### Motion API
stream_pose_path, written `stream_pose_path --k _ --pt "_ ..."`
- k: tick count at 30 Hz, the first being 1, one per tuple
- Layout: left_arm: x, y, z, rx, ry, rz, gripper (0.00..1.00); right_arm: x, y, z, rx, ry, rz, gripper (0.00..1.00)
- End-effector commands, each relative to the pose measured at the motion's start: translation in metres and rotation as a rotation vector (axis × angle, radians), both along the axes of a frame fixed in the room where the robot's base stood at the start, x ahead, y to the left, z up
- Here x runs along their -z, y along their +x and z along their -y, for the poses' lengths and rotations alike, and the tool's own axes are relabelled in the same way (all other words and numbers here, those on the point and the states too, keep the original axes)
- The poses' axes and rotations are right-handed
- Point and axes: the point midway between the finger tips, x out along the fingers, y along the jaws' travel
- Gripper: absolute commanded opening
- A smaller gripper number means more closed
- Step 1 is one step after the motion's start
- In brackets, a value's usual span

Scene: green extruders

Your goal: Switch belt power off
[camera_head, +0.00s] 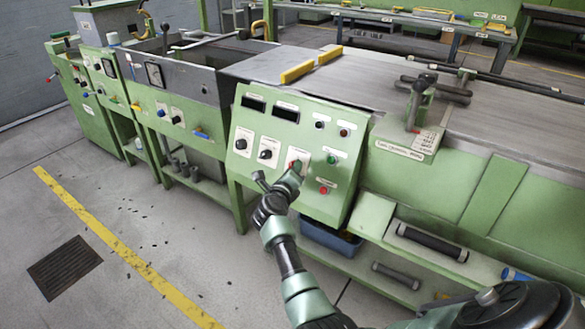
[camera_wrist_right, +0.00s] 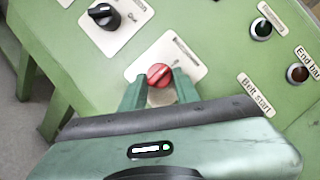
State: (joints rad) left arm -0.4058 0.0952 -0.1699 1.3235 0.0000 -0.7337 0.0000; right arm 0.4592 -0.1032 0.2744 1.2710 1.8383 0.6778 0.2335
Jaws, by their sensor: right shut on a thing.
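The sloped green control panel (camera_head: 265,190) stands in the middle of the head view. A red rotary knob on a white plate (camera_head: 299,154) sits in its lower row; the knob (camera_wrist_right: 159,74) shows clearly in the right wrist view. My right gripper (camera_head: 291,174) reaches up to it from below. In the right wrist view the two green fingers (camera_wrist_right: 160,92) are on either side of the knob, shut on it. The knob's pointer direction is hard to tell. My left gripper is not in view.
Black knobs (camera_head: 265,154) lie left of the red one. A green button (camera_head: 332,158) labelled "Belt start" and a red button (camera_head: 323,190) lie right. A grey conveyor (camera_head: 400,80) runs behind. A blue bin (camera_head: 330,238) sits below the panel.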

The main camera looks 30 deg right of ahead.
Motion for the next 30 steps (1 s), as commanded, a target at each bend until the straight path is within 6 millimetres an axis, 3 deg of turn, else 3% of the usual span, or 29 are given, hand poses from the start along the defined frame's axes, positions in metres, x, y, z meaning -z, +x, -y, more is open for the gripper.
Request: stream_pose_path --k 15,16,18,30 --pt "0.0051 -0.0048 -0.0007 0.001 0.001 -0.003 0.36 0.0002 0.0004 -0.0006 -0.005 -0.004 -0.006 0.00" --pt "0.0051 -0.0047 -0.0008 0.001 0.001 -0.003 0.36 0.0002 0.0004 -0.0006 -0.005 -0.004 -0.006 0.33" --pt "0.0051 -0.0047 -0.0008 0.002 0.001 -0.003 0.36 0.0001 0.0004 -0.0005 -0.005 -0.004 -0.006 0.51" --pt "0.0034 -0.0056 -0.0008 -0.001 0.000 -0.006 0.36 -0.0015 0.0005 -0.0024 -0.004 -0.003 -0.006 0.51"
